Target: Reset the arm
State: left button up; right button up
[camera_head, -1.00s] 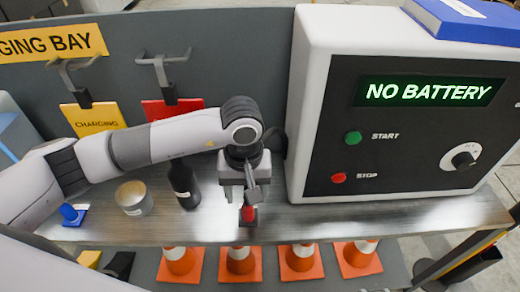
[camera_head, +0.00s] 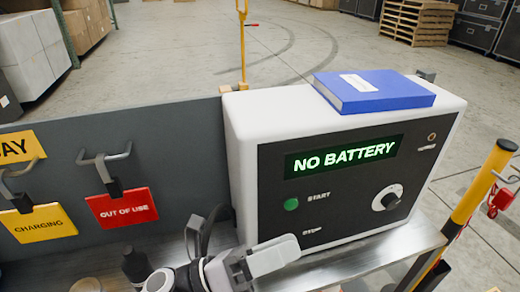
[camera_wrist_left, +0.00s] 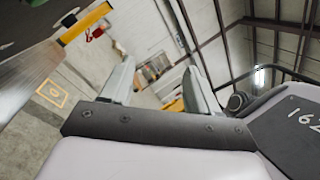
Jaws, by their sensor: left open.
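My left gripper (camera_head: 262,260) is at the bottom of the head view, in front of the lower left of the charger box (camera_head: 240,150). It covers the spot beside the STOP label. In the left wrist view, the two fingers of this gripper (camera_wrist_left: 160,88) stand apart with nothing between them. The gripper points out toward the open hall, with roof beams and floor behind it. My right gripper is not in view.
The box shows NO BATTERY and carries a blue binder (camera_head: 375,92). A yellow CHARGING tag (camera_head: 38,222) and a red OUT OF USE tag (camera_head: 122,207) hang at left. A dark bottle (camera_head: 135,264) stands below. A yellow post (camera_head: 480,185) stands at right.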

pick_arm(q)
jog(key=w+a+f+n+t+y+p, duration=0.2)
jog(key=a+f+n+t+y, duration=0.35)
jog(key=n, duration=0.75)
jog(key=w+a+f+n+t+y+p, duration=0.1)
jog(key=w+a+f+n+t+y, duration=0.15)
jog(key=a+n+t+y, duration=0.75)
jog(key=s+a+f+n+g+y+p, duration=0.1)
jog(key=s+a+f+n+g, duration=0.3)
jog(key=n, duration=0.4)
jog(key=s+a+f+n+g+y+p, duration=0.1)
jog(key=s+a+f+n+g+y, duration=0.1)
jog(key=s+f+n+g, duration=0.4)
notch_tip(320, 180, down, 4)
jog(key=shift+s+a+r+n, duration=0.2)
jog(key=shift+s+a+n, duration=0.3)
jog(key=shift+a+n, duration=0.5)
jog(key=shift+d, duration=0.1)
jog(key=c, duration=0.3)
jog(key=shift+w+d, duration=0.1)
jog(key=shift+c, duration=0.2)
